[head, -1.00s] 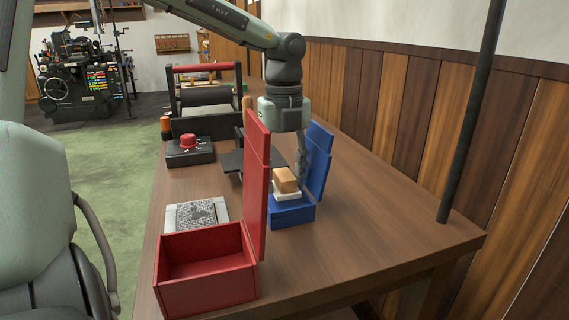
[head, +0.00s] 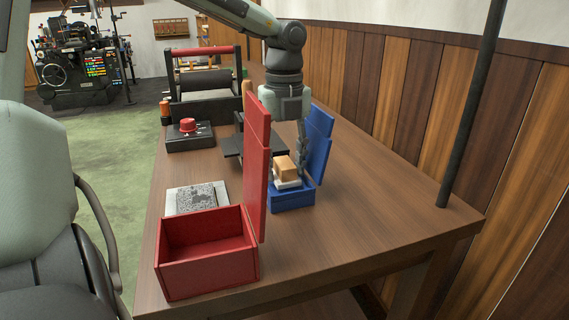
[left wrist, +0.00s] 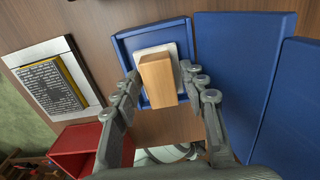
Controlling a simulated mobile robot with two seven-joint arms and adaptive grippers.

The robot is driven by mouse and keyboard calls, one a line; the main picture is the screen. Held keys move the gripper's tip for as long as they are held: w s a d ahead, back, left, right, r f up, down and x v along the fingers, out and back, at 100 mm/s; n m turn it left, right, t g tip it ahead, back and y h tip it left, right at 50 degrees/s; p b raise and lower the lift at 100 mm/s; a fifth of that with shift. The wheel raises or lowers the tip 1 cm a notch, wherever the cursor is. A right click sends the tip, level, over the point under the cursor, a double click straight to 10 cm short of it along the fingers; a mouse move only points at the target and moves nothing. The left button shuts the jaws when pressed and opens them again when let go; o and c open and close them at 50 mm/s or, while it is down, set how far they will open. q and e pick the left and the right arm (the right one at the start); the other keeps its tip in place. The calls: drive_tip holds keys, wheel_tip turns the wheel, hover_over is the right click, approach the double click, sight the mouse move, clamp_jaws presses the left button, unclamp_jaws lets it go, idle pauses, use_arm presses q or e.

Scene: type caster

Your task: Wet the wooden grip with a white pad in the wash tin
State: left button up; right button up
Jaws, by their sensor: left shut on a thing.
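The wooden grip (head: 286,165) is a tan block with a white pad (head: 287,184) under it. My left gripper (head: 302,172) points down and is shut on the wooden grip. In the left wrist view the fingers flank the grip (left wrist: 156,80), and the pad (left wrist: 177,52) shows inside the outline of an open blue tin. This blue tin (head: 293,201) appears to be the wash tin; no label shows. The pad is at its opening, and I cannot tell whether it touches the inside. My right gripper is not in view.
The blue lid (head: 319,145) stands raised behind the tin. An open red box (head: 207,275) with a tall raised lid (head: 257,165) is near the front edge. A type block on a pale plate (head: 196,198) lies left. The table's right side is clear, with a dark pole (head: 470,110).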

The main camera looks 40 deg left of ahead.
sight(285, 162)
use_arm(q)
drive_tip(key=shift+f+b, duration=0.45)
idle(0.6)
drive_tip(key=shift+f+b, duration=0.1)
drive_tip(key=shift+b, duration=0.25)
idle(1.3)
drive_tip(key=shift+r+p, duration=0.65)
drive_tip(key=shift+r, duration=2.95)
